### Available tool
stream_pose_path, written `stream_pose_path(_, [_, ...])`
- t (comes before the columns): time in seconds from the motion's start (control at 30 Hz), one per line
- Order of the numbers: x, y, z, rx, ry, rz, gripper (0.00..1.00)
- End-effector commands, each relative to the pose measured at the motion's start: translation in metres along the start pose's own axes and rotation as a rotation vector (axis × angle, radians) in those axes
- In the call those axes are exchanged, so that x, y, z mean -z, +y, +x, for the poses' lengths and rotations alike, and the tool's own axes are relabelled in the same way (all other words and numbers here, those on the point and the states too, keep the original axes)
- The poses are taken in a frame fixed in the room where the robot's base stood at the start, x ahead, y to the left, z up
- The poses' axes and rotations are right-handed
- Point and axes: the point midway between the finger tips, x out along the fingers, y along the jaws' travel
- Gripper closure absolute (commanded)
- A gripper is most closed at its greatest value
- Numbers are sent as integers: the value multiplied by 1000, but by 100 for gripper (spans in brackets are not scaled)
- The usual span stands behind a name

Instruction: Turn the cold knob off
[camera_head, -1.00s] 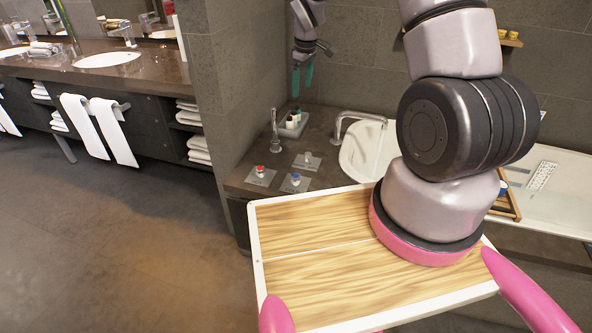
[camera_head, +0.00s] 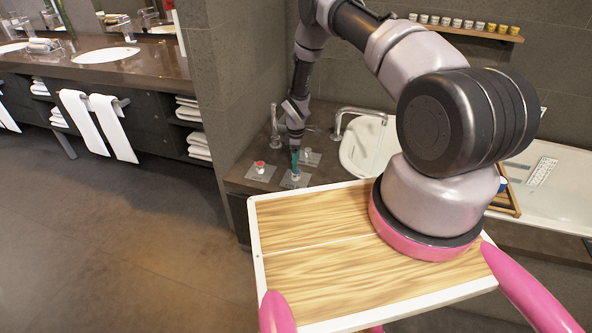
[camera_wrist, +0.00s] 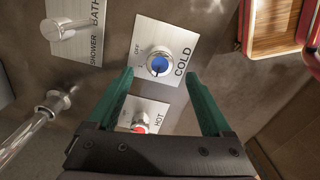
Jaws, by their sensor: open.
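The cold knob is a small chrome knob with a blue top on a square plate marked OFF and COLD. In the wrist view the cold knob (camera_wrist: 159,62) lies between and just beyond the tips of my two green fingers, with no clear contact. My gripper (camera_wrist: 160,76) is open and empty, the fingers spread wide. In the head view my gripper (camera_head: 295,160) points down over the cold plate (camera_head: 291,182), and it hides much of the knob. The hot knob, with a red top (camera_wrist: 139,122), shows between the fingers, nearer the gripper body; it also shows in the head view (camera_head: 260,166).
A bath/shower lever (camera_wrist: 62,30) stands beside the cold plate. A chrome hand shower (camera_head: 275,125) and a spout (camera_head: 355,113) rise near the knobs. The white tub (camera_head: 360,150) lies to the right. A wooden tray (camera_wrist: 275,25) sits at the upper right of the wrist view.

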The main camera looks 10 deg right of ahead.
Motion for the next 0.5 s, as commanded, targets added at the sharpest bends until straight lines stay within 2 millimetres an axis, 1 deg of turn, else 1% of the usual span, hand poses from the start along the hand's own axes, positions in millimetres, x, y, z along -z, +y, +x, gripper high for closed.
stream_pose_path(0.03, [0, -1, 11, 2, -1, 1, 16])
stream_pose_path(0.2, [0, 0, 36, 1, -1, 0, 16])
stream_pose_path(0.3, [0, 0, 45, 0, 0, 0, 16])
stream_pose_path(0.5, [0, 0, 50, 0, 0, 0, 16])
